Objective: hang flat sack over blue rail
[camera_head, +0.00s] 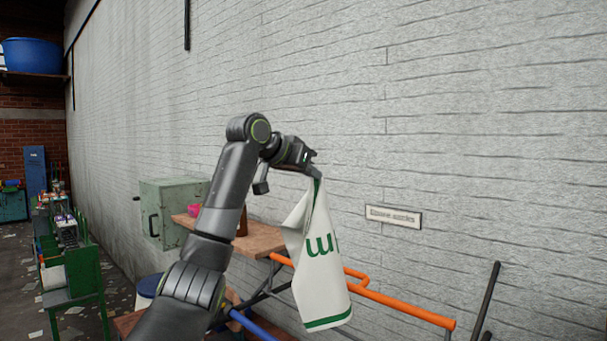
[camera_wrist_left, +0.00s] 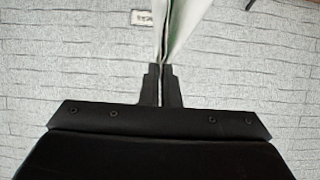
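The flat sack (camera_head: 318,268) is white with green lettering and a green band near its bottom edge. It hangs from my left gripper (camera_head: 313,171), which is shut on its top edge. In the left wrist view the sack (camera_wrist_left: 172,28) runs up from between the closed fingers (camera_wrist_left: 161,84). The blue rail (camera_head: 250,326) shows only as a short piece at the bottom, to the left of and lower than the sack; my left arm hides part of that area. My right gripper is not in view.
An orange rail (camera_head: 405,304) runs behind the sack to the right. A wooden shelf (camera_head: 262,240) and a green metal box (camera_head: 160,212) stand left of the sack. A small sign (camera_head: 394,217) is on the white brick wall (camera_head: 480,130). A dark bar (camera_head: 486,300) leans at the right.

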